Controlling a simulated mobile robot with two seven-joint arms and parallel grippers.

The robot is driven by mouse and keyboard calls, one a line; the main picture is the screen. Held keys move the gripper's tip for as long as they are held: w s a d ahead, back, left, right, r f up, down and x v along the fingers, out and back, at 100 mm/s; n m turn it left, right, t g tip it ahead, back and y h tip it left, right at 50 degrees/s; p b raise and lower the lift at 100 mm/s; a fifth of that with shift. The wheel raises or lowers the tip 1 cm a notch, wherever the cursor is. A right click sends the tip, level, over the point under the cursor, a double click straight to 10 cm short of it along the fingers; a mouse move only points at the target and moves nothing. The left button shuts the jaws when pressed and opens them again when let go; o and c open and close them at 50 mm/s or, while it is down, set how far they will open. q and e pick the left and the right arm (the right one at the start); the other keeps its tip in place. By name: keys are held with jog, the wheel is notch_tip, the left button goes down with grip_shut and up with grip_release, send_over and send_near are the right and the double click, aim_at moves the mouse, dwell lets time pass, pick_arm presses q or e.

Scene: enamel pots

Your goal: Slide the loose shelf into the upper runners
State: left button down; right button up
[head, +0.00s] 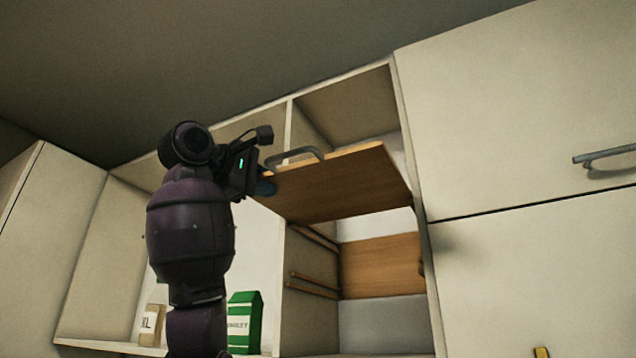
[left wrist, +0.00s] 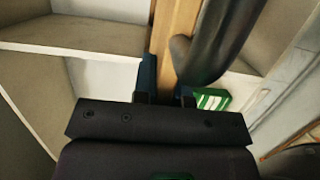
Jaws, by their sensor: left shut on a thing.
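The loose shelf (head: 345,185) is a wooden board held up at the opening of the middle cabinet bay, tilted in the picture, with its underside showing. A grey handle (head: 303,152) stands at its left edge. My left gripper (head: 264,186) is shut on the board's edge beside the handle. In the left wrist view the fingers (left wrist: 166,85) clamp the board (left wrist: 178,30), with the dark handle (left wrist: 222,40) next to it. Wooden runners show on the bay's left wall, one higher (head: 314,237) and a pair lower (head: 314,285). The right-wall runners are mostly hidden. My right gripper is not in view.
The bay's divider (head: 290,130) and right wall (head: 410,150) bound the opening closely. A wooden panel (head: 380,265) shows deeper inside. A green carton (head: 243,322) and a tan package (head: 152,325) stand in the left bay. Closed doors (head: 500,110) with a bar handle (head: 605,155) are at right.

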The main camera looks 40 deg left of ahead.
pick_arm(q)
jog(key=shift+w, duration=0.1)
jog(key=shift+w+a+r, duration=0.1)
jog(key=shift+w+a, duration=0.15)
jog(key=shift+w, duration=0.55)
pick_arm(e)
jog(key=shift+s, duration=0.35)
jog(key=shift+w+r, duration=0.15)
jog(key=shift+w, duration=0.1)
